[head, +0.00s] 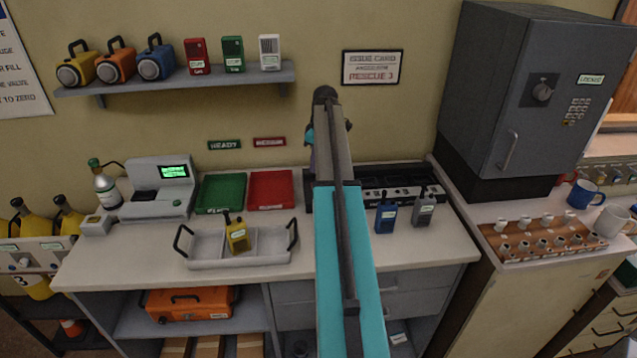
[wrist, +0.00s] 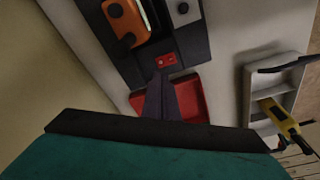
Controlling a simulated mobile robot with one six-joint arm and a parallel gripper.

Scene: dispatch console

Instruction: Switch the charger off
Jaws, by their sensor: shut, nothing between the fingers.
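The charger (head: 400,181) is a long dark unit at the back of the counter, its left part hidden behind my arm in the head view. In the wrist view the charger (wrist: 190,43) runs along the top, with an orange handset (wrist: 126,20) in it. A small red switch (wrist: 165,61) with pale marks sits at its near end. My gripper (wrist: 160,78) is shut and empty, its tips just below the red switch in the picture. I cannot tell whether they touch it. My gripper is hidden behind my arm in the head view.
A red tray (head: 270,190) and a green tray (head: 221,193) lie left of the charger. A white carrier (head: 270,243) holds a yellow radio (head: 237,236). Blue (head: 386,217) and grey (head: 424,210) radios stand in front of the charger. A grey safe (head: 500,110) stands right.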

